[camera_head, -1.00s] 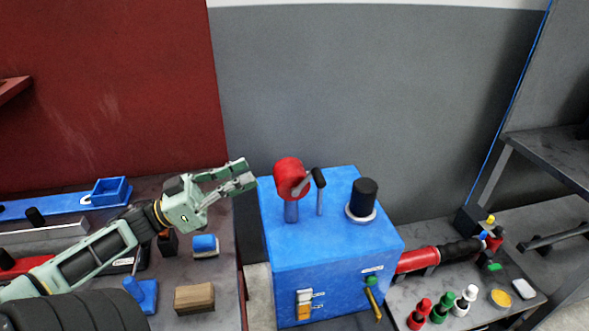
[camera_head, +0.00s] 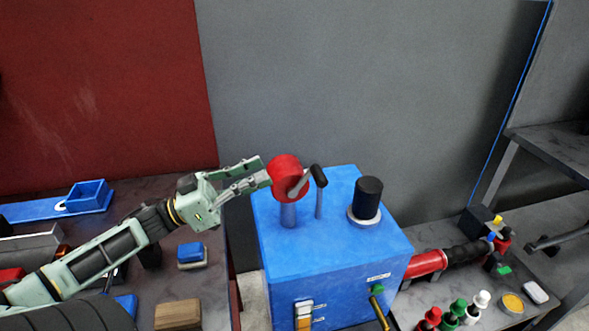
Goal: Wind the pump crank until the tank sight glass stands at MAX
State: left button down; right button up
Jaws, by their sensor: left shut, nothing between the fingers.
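The blue tank (camera_head: 330,265) stands in the middle. On its top is the red pump head (camera_head: 284,172) on a short blue post, with a grey crank arm ending in a black crank handle (camera_head: 319,176). The handle is on the right side of the pump head. The sight glass (camera_head: 304,316) on the front face shows white above and orange below; its marks are too small to read. My left gripper (camera_head: 264,172) is shut and empty, its fingertips right beside the left side of the red pump head. Whether they touch it I cannot tell. My right gripper is out of view.
A black cap (camera_head: 368,196) stands on the tank top at the right. The left bench holds a blue bin (camera_head: 88,195), a blue-topped block (camera_head: 191,254) and a wooden block (camera_head: 178,314). A red-and-black tool (camera_head: 430,262) and several small bottles are at the right.

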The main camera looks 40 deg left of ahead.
pick_arm(q)
jog(key=w+d+p, duration=0.1)
jog(key=w+d, duration=0.4)
jog(key=w, duration=0.1)
jog(key=shift+w, duration=0.25)
jog(key=shift+d, duration=0.1)
